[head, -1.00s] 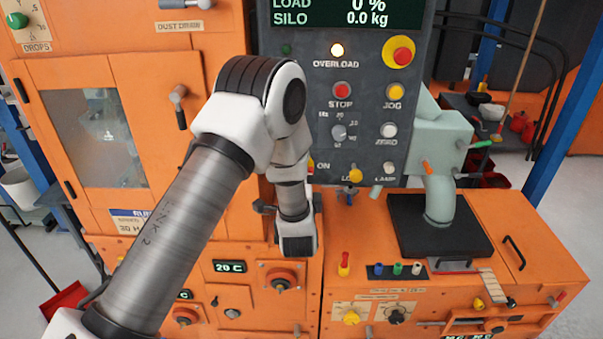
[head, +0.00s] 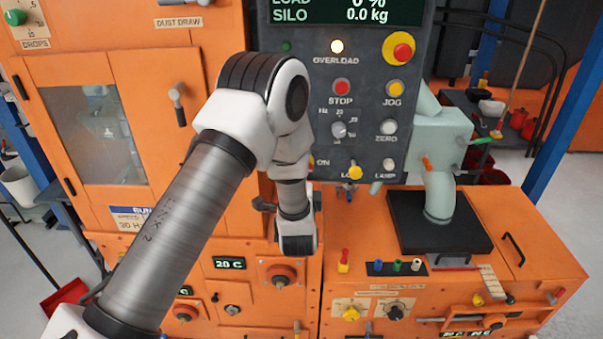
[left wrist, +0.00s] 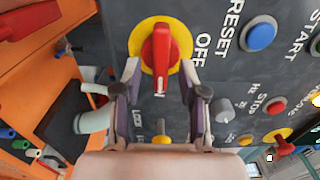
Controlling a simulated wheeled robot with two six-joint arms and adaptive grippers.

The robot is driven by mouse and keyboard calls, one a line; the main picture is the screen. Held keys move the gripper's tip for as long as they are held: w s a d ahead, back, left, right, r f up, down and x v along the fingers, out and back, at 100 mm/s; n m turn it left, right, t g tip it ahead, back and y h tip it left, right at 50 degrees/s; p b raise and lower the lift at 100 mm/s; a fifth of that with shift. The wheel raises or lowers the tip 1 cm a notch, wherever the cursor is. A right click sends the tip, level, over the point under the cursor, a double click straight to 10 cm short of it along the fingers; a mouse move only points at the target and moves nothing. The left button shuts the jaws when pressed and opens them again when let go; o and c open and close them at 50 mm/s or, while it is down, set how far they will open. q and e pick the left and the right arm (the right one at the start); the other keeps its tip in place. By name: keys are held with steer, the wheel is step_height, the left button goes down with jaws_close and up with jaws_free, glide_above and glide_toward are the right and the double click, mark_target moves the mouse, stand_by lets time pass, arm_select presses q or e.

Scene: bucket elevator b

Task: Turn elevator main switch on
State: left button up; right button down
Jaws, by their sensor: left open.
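The main switch (left wrist: 161,60) is a red handle on a yellow disc, seen in the left wrist view. The handle stands upright in that picture, its lower end beside the partly covered ON label; OFF is to its right. My left gripper (left wrist: 160,78) is open, with one finger on each side of the handle. I cannot tell whether the fingers touch it. In the head view my left arm hides the switch and most of the gripper; ON shows at the arm's right edge. My right gripper is not in view.
The grey control panel (head: 365,109) carries a stop button (head: 341,87), an emergency stop (head: 399,51), knobs and lamps. A blue reset button (left wrist: 258,33) is near the switch. An orange cabinet (head: 148,60) stands left and a low orange unit (head: 530,235) at right.

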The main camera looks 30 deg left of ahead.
arm_select(q)
steer(key=v, duration=1.1)
steer(key=shift+s, duration=0.25)
steer(key=shift+d, duration=0.1)
steer(key=s+f+n+g+h, duration=0.2)
steer(key=s+f+g+h, duration=0.3)
steer(key=f, duration=0.7)
steer(key=s+f+n+g, duration=0.1)
steer(key=s+f+g, duration=0.2)
steer(key=s+f, duration=0.6)
steer(key=s+d+f+n+g+h, duration=0.2)
steer(key=s+d+f+n+g, duration=0.1)
steer(key=s, duration=0.3)
steer(key=s+d+f+n+g+h, duration=0.2)
steer(key=s+d+f+n+g, duration=0.1)
steer(key=s+f+n+g, duration=0.1)
steer(key=s+f+n, duration=0.1)
steer(key=s+n, duration=0.1)
steer(key=s, duration=0.1)
steer(key=shift+d+f+h, duration=0.25)
steer(key=shift+d+h, duration=0.1)
steer(key=shift+h, duration=0.05)
steer(key=shift+w, duration=0.1)
